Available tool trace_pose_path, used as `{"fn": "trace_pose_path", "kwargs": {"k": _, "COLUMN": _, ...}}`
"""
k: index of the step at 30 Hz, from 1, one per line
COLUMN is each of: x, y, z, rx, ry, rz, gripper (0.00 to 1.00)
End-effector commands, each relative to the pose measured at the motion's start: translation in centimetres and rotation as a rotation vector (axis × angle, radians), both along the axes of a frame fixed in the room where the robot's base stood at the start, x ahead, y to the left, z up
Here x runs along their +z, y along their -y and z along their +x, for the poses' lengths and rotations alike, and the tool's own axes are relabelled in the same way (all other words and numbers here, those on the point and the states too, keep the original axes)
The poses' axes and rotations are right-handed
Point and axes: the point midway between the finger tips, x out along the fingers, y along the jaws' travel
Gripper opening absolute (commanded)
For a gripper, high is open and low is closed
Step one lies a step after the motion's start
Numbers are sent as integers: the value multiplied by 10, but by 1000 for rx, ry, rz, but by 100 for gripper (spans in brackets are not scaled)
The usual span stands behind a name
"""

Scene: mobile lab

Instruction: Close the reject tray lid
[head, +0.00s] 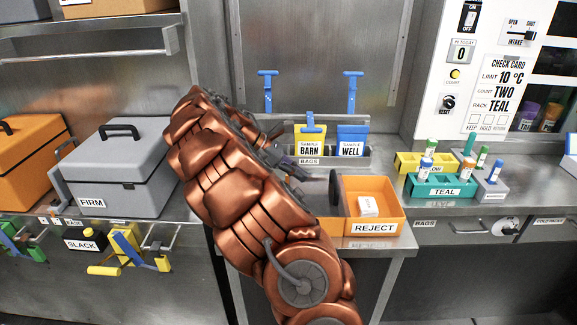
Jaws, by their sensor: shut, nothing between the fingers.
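The orange reject tray (391,212), labelled REJECT, sits on the steel counter and is open at its right part, with a small white box (368,206) inside. An upright dark piece (336,188) stands at the tray's left part; it may be the lid's handle, but I cannot tell. More orange surface shows left of it, partly hidden by my copper arm. I cannot clearly make out the lid's edges. My gripper (322,179) is shut and empty, close to the left of the dark piece. I cannot tell whether they touch.
Sample bags (309,142) stand in a rack behind the tray. A teal rack (443,188) and a yellow rack (424,162) with vials are to the right. A grey case (120,165) labelled FIRM stands left. The counter's front edge runs just below the tray.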

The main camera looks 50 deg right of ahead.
Motion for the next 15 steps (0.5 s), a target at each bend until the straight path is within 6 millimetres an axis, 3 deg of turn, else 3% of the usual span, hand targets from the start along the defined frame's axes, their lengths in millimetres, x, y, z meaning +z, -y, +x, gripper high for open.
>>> {"fn": "trace_pose_path", "kwargs": {"k": 5, "x": -17, "y": 14, "z": -19, "rx": -4, "ry": -2, "rz": -1, "gripper": 0}}
{"fn": "trace_pose_path", "kwargs": {"k": 15, "x": -11, "y": 36, "z": -46, "rx": -2, "ry": 0, "rz": -1, "gripper": 0}}
